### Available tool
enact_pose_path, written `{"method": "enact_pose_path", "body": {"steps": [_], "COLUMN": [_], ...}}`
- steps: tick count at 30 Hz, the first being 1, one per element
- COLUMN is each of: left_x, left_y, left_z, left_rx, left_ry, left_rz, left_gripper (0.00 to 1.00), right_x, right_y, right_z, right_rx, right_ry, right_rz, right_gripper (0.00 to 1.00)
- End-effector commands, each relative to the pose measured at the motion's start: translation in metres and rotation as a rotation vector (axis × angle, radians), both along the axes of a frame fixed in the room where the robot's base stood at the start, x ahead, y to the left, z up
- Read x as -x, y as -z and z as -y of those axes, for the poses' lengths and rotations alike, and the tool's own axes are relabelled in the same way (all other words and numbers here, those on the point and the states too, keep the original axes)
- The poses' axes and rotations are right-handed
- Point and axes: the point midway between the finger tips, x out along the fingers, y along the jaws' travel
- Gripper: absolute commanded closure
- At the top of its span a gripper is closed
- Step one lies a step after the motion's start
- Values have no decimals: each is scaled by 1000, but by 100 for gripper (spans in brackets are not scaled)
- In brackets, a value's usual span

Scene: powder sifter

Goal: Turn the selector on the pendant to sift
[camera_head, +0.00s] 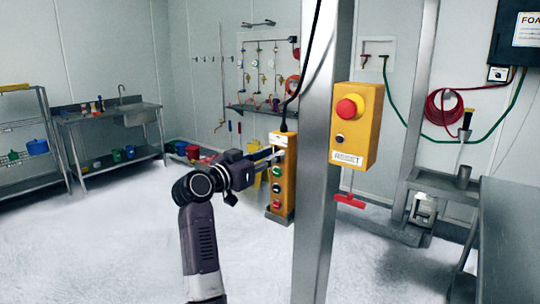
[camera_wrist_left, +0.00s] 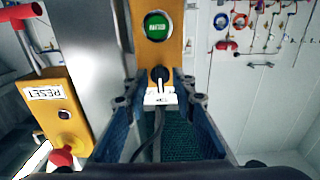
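The yellow pendant (camera_head: 290,193) hangs upright on a black cable beside a steel post. Green and red buttons run down its front. My left gripper (camera_head: 275,155) is at the pendant's upper front. In the left wrist view, the pendant (camera_wrist_left: 177,62) is at top centre with its round green button (camera_wrist_left: 157,26). The black selector (camera_wrist_left: 160,73) with a pale pointer shows next to a white label plate (camera_wrist_left: 160,98). My left gripper (camera_wrist_left: 160,102) is open there, its blue fingers apart on either side of the label. Contact with the selector cannot be told. My right gripper is not in view.
The steel post (camera_head: 318,150) stands close right of the pendant. A yellow reset box (camera_head: 366,125) with a red button is mounted on it. A steel table (camera_head: 508,240) is at the right, and a sink bench (camera_head: 105,115) at the back left. The left floor is clear.

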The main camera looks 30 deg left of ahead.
Motion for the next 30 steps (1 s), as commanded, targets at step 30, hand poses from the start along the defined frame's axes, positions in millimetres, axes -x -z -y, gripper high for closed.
{"method": "enact_pose_path", "body": {"steps": [30], "left_x": [0], "left_y": [-1], "left_z": [0], "left_rx": [182], "left_ry": [0], "left_rz": [-17], "left_gripper": [100], "right_x": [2], "right_y": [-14], "right_z": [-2], "right_rx": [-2], "right_ry": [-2], "right_rz": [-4], "right_gripper": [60]}}
